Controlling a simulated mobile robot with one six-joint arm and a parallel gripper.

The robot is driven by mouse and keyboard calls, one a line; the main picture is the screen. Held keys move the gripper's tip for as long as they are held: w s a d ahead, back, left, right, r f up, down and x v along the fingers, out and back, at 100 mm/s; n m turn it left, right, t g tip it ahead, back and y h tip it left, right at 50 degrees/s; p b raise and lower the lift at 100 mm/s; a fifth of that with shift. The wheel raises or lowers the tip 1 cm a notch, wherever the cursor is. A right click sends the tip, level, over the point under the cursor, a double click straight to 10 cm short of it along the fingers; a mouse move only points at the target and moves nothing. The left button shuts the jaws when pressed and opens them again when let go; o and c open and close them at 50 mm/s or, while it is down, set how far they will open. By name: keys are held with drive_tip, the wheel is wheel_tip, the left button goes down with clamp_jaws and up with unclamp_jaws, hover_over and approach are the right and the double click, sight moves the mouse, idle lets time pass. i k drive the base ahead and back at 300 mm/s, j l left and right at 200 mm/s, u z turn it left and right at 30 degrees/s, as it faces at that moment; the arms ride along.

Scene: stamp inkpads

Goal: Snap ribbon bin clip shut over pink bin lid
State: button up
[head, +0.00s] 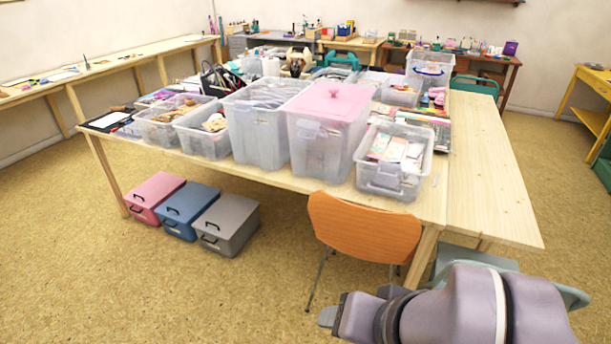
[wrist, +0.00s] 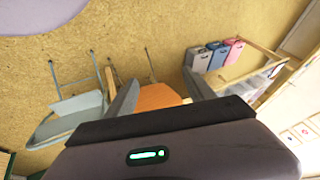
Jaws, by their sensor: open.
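The pink lid (head: 330,101) lies on top of a tall clear bin (head: 318,158) near the front edge of the table. A pale clip-like piece (head: 307,129) shows on the upper front of this bin; I cannot tell whether it is open or shut. My gripper (head: 332,314) is at the lower right in the head view, in front of the table and well away from the bin. In the wrist view my gripper (wrist: 160,95) has its two fingers spread apart, with nothing seen held between them.
An orange chair (head: 364,227) stands at the table's front, between my gripper and the bin. Clear bins flank the lidded one, including a low bin (head: 391,187) to its right. Pink, blue and grey boxes (head: 226,222) sit on the floor. The right tabletop (head: 490,185) is bare.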

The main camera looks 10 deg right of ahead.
sight(311, 127)
drive_tip(key=k, duration=0.15)
drive_tip(key=i+j+u, duration=0.1)
drive_tip(key=i+j, duration=0.7)
drive_tip(key=i, duration=0.1)
